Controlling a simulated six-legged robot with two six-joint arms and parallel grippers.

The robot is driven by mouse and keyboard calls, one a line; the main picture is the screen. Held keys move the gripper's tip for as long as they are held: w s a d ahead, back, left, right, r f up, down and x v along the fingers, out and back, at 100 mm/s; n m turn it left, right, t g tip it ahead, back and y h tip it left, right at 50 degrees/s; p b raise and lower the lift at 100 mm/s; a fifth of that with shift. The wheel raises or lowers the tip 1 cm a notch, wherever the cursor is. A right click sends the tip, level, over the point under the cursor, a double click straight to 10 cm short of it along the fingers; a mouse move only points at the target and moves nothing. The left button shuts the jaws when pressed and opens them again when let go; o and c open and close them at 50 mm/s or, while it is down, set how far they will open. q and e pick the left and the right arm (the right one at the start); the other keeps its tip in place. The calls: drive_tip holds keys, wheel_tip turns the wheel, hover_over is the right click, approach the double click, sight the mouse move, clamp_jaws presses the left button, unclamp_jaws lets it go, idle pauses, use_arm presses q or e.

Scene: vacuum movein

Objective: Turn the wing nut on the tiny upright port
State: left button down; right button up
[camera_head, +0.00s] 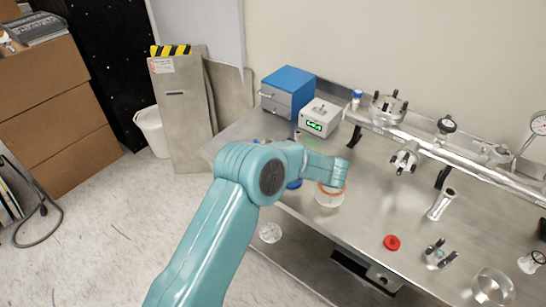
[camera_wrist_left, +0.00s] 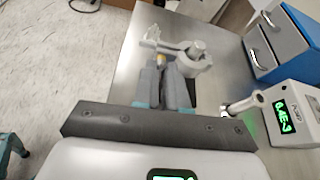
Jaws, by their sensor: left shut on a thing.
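In the left wrist view, a grey ring clamp (camera_wrist_left: 196,66) sits around a short upright port (camera_wrist_left: 197,47) near the table's edge. A bar of the clamp runs left to a pale lobed end (camera_wrist_left: 152,38). My left gripper (camera_wrist_left: 164,66) is beside the ring, its grey fingers closed on a small brass-coloured piece (camera_wrist_left: 160,60), which seems to be the wing nut. The fingers cover most of it, so its angle cannot be told. In the head view my teal left arm hides the gripper, clamp and port. My right gripper is not in view.
A white controller with a green display (camera_head: 320,117) and a blue drawer box (camera_head: 288,91) stand at the back of the steel table (camera_head: 365,210). A metal pipe assembly (camera_head: 440,150) runs along the right. A red cap (camera_head: 391,242) and glass parts lie in front.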

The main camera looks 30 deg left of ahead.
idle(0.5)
use_arm(q)
drive_tip(key=c, duration=1.2)
unclamp_jaws()
drive_tip(key=shift+o, duration=0.2)
